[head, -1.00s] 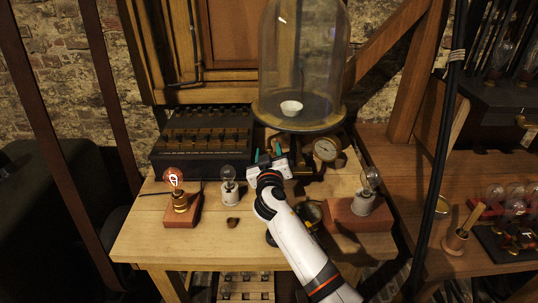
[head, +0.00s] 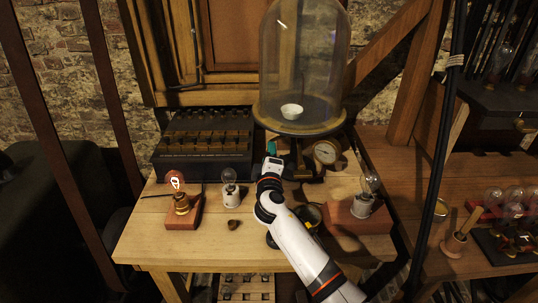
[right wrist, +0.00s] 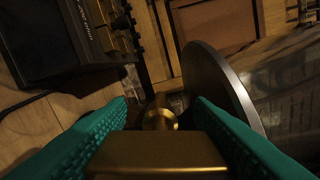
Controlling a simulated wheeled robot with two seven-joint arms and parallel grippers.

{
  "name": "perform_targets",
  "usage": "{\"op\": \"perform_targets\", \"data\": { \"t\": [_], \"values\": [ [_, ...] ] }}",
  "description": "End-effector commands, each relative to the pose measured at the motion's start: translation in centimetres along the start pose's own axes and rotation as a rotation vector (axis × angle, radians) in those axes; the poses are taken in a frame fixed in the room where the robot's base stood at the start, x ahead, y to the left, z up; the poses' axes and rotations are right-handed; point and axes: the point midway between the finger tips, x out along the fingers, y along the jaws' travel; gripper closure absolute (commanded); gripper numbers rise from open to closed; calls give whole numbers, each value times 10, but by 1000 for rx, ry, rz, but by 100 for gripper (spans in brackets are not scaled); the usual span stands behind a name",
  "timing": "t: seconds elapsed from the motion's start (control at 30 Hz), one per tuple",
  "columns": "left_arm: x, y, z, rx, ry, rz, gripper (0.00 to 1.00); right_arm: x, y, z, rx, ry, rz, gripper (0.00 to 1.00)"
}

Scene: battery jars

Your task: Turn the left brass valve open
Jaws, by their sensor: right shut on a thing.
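In the head view my right gripper (head: 271,148) reaches in under the glass bell jar (head: 303,65), with one teal finger showing. The right wrist view shows both teal fingers of the gripper (right wrist: 160,108), one on each side of the brass valve (right wrist: 158,150). The gripper is shut on the valve's blocky brass handle. A round brass stem (right wrist: 158,115) runs on beyond it. In the head view the wrist hides the valve. My left gripper is not in view.
A dark switch box (head: 204,143) stands left of the gripper. A round gauge (head: 325,152) is right of it. Bulbs on a left wooden base (head: 183,216), a white holder (head: 231,194) and a right base (head: 358,218) stand nearby. The table's front left (head: 160,242) is clear.

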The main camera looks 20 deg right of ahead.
Motion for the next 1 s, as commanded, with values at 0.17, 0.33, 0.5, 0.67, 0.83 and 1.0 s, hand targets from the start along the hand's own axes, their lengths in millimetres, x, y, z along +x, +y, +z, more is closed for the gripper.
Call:
{"op": "perform_targets", "data": {
  "t": [0.17,0.33,0.5,0.67,0.83,1.0],
  "values": [
    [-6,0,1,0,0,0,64,0,0,0,-128,1,2,76],
    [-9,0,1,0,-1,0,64,0,1,0,-215,0,2,76],
    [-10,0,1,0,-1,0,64,0,1,0,-268,0,1,76],
    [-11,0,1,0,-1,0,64,0,2,0,-290,0,2,76],
    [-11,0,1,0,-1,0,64,0,2,0,-296,0,2,76],
    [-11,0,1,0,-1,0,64,0,2,0,-296,0,2,76]
  ]
}}
